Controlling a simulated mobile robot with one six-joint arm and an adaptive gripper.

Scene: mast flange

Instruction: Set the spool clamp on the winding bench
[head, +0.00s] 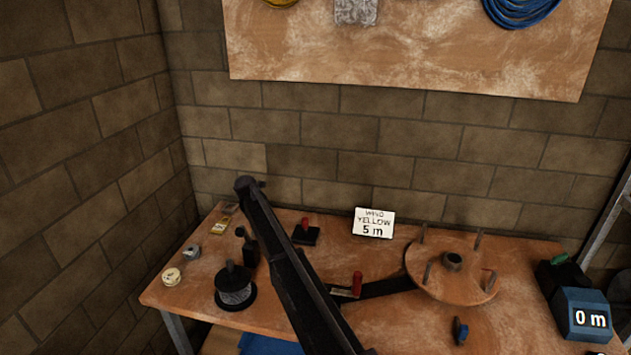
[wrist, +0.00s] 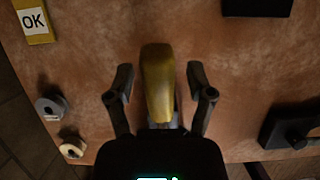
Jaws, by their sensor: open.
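My gripper (wrist: 160,95) is open, pointing down over the left part of the winding bench (head: 375,318). In the head view it (head: 248,250) is a dark shape beside my arm. A yellow, rounded, elongated object (wrist: 158,85) lies between the spread fingers in the wrist view, with gaps on both sides. I cannot tell whether it is the spool clamp. A round wooden winding disc (head: 440,285) with upright pegs and a central hub is at the bench's right. A small blue piece (head: 461,331) sits in front of it. A red-handled part (head: 357,284) stands left of it.
A dark spool (head: 236,288), two small rolls (head: 191,252) (head: 172,276) and a yellow OK tag (wrist: 35,20) surround my gripper. Behind are a red-knobbed black block (head: 305,234) and a "WIND YELLOW 5 m" card (head: 374,222). A counter (head: 583,315) reads 0 m.

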